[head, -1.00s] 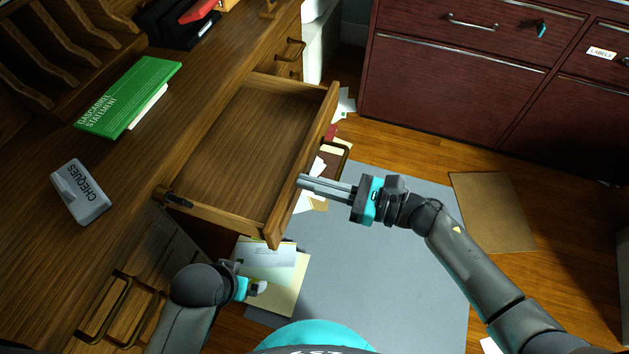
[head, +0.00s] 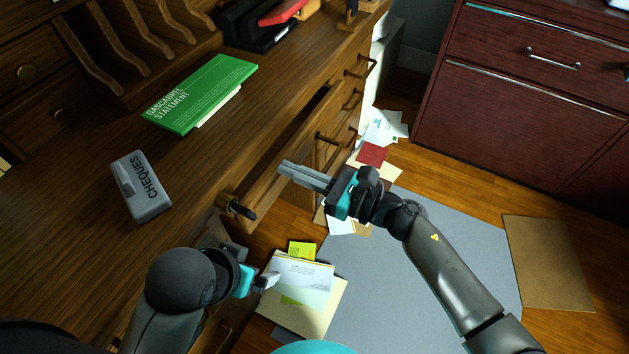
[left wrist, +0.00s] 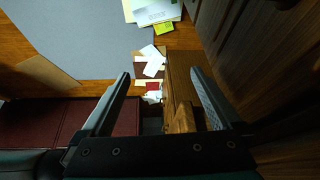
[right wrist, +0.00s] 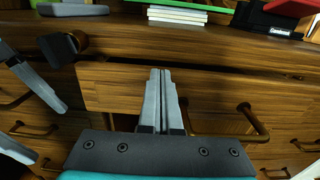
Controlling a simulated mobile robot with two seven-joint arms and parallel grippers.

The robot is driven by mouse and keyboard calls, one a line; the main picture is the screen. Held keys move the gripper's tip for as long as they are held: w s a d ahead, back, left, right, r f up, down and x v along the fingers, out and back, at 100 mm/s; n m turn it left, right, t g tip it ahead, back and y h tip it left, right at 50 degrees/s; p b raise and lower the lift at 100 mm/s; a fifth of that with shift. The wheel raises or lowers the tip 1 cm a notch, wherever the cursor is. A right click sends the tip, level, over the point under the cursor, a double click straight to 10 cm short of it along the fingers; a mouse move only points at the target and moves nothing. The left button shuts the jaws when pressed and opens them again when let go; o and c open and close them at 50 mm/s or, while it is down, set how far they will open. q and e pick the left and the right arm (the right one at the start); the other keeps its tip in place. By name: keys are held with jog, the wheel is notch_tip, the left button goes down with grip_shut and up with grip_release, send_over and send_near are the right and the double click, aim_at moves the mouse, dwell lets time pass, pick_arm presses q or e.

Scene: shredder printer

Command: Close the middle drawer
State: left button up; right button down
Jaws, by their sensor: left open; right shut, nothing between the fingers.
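The middle drawer (head: 268,180) of the wooden desk shows in the head view with its front standing slightly out; a narrow dark gap lies behind its top edge. Its front also fills the middle of the right wrist view (right wrist: 110,90), with a curved handle (right wrist: 252,120) to the right of the fingers. My right gripper (head: 284,168) is shut and empty, its tips at the drawer front; whether they touch cannot be told. My left gripper (head: 270,281) is open and empty, low beside the desk. Its parted fingers show in the left wrist view (left wrist: 165,88).
A green booklet (head: 205,92) and a grey cheques box (head: 143,188) lie on the desktop (head: 80,215). More drawers with handles are on the desk front. Papers (head: 300,285) lie on the floor and grey mat (head: 420,270). A dark red cabinet (head: 535,110) stands at the right.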

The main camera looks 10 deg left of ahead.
pick_arm(q)
jog(key=shift+w+d+f+t, duration=0.15)
jog(key=shift+w+d+t, duration=0.35)
jog(key=shift+w, duration=0.05)
pick_arm(e)
jog(key=shift+x, duration=1.05)
